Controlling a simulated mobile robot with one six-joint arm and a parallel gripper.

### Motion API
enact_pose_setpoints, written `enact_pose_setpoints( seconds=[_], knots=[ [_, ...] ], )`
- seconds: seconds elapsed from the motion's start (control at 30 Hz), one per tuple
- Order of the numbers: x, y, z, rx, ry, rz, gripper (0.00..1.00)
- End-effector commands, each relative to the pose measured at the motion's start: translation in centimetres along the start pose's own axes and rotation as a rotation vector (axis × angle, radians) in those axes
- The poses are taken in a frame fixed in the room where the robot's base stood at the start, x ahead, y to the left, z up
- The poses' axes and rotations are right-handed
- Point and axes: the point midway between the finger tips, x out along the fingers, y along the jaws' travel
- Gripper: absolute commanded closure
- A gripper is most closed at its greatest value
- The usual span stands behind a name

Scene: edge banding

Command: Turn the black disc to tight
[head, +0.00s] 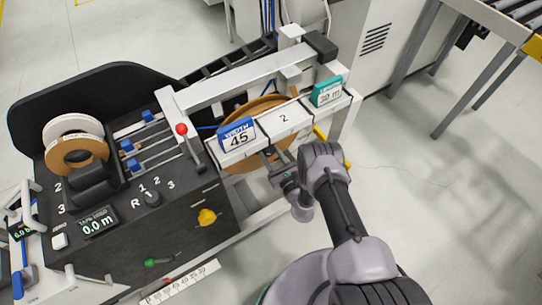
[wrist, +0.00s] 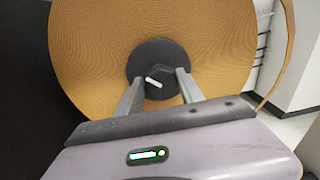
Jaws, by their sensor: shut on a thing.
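The black disc (wrist: 142,59) sits at the centre of a large tan roll of banding (wrist: 215,45), as the wrist view shows. It has a raised dark knob (wrist: 160,77) with a short white pointer (wrist: 153,83) that slants down to the right. My gripper (wrist: 158,84) is shut on the knob, one finger at each side of it. In the head view my gripper (head: 270,154) reaches in front of the roll (head: 238,165), under the white shelf; the disc is not clearly visible there.
A white shelf (head: 264,131) with a blue "45" sign (head: 238,135) and a teal "30 m" sign (head: 327,92) runs above the roll. A black control panel (head: 180,195) with a yellow knob (head: 207,217) stands to the left. Open floor lies to the right.

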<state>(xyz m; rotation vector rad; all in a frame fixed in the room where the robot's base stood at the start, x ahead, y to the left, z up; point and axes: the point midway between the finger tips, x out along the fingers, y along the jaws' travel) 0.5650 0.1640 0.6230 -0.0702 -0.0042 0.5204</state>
Motion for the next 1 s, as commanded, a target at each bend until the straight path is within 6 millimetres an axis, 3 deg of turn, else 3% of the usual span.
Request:
enact_pose_setpoints(
  seconds=[0.6, 1.0],
  knots=[
    [-0.03, -0.22, -0.29, 0.559, 0.043, 0.009, 0.96],
    [-0.05, -0.28, -0.18, 0.796, 0.061, 0.014, 0.96]
  ],
)
